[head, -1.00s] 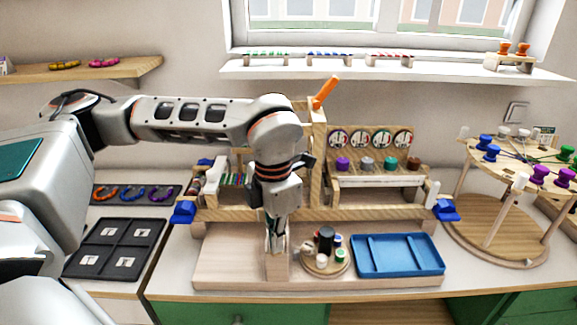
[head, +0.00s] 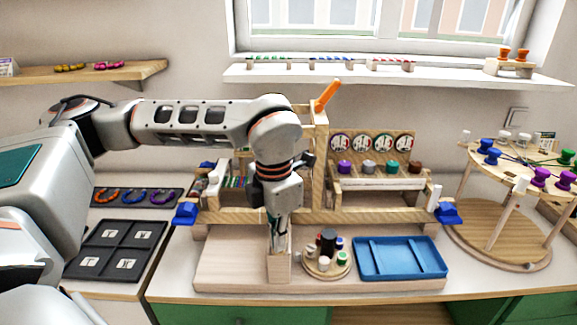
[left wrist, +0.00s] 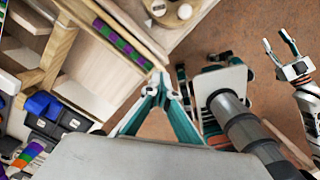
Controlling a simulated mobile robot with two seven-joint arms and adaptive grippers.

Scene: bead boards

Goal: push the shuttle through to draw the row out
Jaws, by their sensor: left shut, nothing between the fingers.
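My left gripper (head: 279,250) points down at the front of the wooden bead loom (head: 320,215), just over a pale upright wooden block (head: 280,270). Its fingers are together and empty. In the left wrist view the fingertips (left wrist: 160,82) meet near the end of a wooden channel holding a row of purple and green beads (left wrist: 122,42). I cannot tell from this view whether they touch it. I cannot pick out the shuttle for certain; my wrist covers the loom's middle. My right gripper (left wrist: 288,58) shows only in the left wrist view, with its fingers apart, away from the loom.
A blue tray (head: 400,271) and a round board with several small spools (head: 328,262) stand right of my left gripper. A black sectioned tray (head: 115,250) lies at left. A round peg stand (head: 510,225) is at right. Bare wood (head: 228,258) lies left of the block.

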